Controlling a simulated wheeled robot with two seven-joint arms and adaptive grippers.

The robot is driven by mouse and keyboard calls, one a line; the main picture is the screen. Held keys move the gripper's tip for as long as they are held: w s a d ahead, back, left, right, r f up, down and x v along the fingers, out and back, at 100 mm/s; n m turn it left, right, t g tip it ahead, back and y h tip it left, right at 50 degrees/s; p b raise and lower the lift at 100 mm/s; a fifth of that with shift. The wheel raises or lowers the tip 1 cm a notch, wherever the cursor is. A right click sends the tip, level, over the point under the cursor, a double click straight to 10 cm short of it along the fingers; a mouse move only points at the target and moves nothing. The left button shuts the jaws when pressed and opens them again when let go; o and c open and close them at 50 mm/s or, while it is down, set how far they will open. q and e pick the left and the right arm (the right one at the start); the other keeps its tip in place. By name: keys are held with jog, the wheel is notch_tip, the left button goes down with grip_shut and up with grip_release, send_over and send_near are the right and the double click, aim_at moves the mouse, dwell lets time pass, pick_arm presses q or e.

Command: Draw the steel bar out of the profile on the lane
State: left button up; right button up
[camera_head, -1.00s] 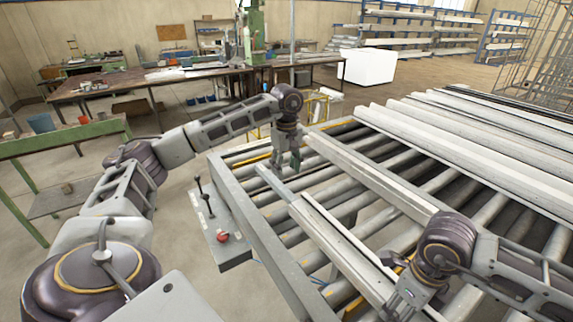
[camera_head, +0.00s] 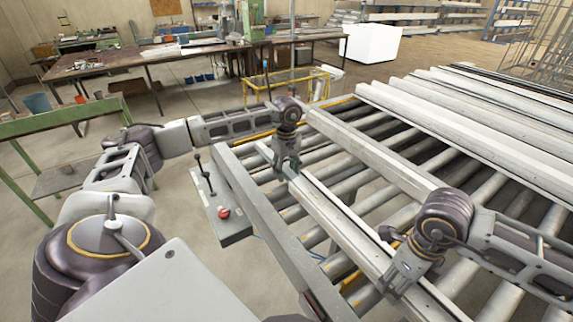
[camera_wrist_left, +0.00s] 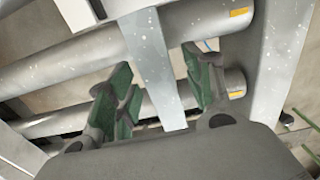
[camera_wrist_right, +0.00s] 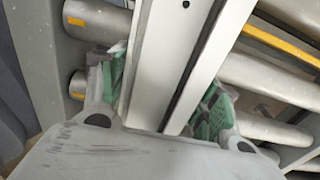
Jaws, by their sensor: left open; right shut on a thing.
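The pale grey profile (camera_head: 345,232) lies along the rollers. It also shows in the right wrist view (camera_wrist_right: 158,60), running between the fingers. My right gripper (camera_head: 394,284) is shut on the profile partway along it. The flat grey steel bar (camera_head: 263,151) sticks out of the profile's far end. In the left wrist view the bar (camera_wrist_left: 150,60) passes between my left gripper's fingers (camera_wrist_left: 160,90), its free end towards the palm. My left gripper (camera_head: 286,168) is open around the bar, with visible gaps on both sides. The bar's length inside the profile is hidden.
The lane's grey side rail (camera_head: 262,208) runs along the left of the rollers. A control box with a red button (camera_head: 223,213) stands outside it. Another long profile (camera_head: 375,155) and a stack of profiles (camera_head: 450,118) lie to the right.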

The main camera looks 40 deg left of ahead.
aim_at(265, 148)
pick_arm(q)
jog(key=shift+f, duration=0.1)
grip_shut()
dwell(0.4)
jog(key=shift+a, duration=0.15)
jog(key=shift+w+a, duration=0.8)
jog(key=shift+a, duration=1.7)
jog(key=shift+w+a, duration=0.75)
jog(key=shift+a, duration=1.75)
jog(key=shift+w+a, duration=0.8)
jog(key=shift+a, duration=1.7)
grip_release()
